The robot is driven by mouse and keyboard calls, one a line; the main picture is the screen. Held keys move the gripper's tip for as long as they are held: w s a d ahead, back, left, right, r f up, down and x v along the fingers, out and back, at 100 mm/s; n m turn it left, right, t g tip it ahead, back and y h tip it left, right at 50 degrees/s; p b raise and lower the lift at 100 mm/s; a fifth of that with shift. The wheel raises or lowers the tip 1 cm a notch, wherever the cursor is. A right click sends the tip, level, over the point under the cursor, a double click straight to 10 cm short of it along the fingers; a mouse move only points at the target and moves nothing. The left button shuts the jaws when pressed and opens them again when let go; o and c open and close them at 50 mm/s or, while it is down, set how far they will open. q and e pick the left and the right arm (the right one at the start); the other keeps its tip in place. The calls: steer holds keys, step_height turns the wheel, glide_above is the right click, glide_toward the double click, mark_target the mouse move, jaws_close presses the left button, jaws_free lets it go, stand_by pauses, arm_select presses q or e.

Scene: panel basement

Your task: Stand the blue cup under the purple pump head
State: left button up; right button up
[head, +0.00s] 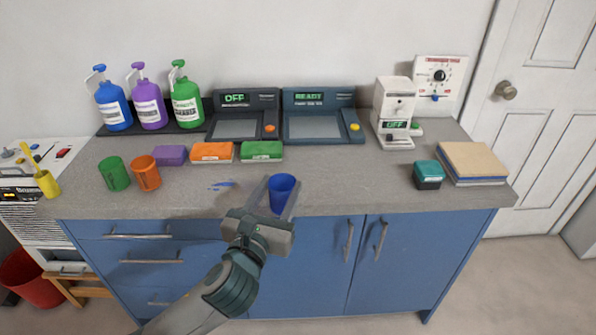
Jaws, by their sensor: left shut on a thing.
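The blue cup (281,192) is upright near the front edge of the grey counter, right of its middle left part. My left gripper (270,198) reaches in from the front and is shut on the cup, a finger on each side. I cannot tell whether the cup's base touches the counter. The purple pump bottle (149,108) stands at the back left, with its purple pump head (138,67) on top, between the blue bottle (113,107) and the green bottle (186,104). My right gripper is not in view.
A green cup (115,174) and an orange cup (146,173) stand in front of the bottles. Purple (170,155), orange (212,153) and green (262,151) blocks lie in a row. Two dark devices (318,127) stand behind. Blue marks (222,186) lie left of the cup.

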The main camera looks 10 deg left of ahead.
arm_select(q)
steer(key=shift+y, duration=0.3)
steer(key=s+a+f, duration=0.2)
steer(key=s+a, duration=0.1)
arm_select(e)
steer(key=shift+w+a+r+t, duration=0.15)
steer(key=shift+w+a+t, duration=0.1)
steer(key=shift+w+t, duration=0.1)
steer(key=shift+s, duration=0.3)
arm_select(q)
steer(key=shift+a, duration=0.2)
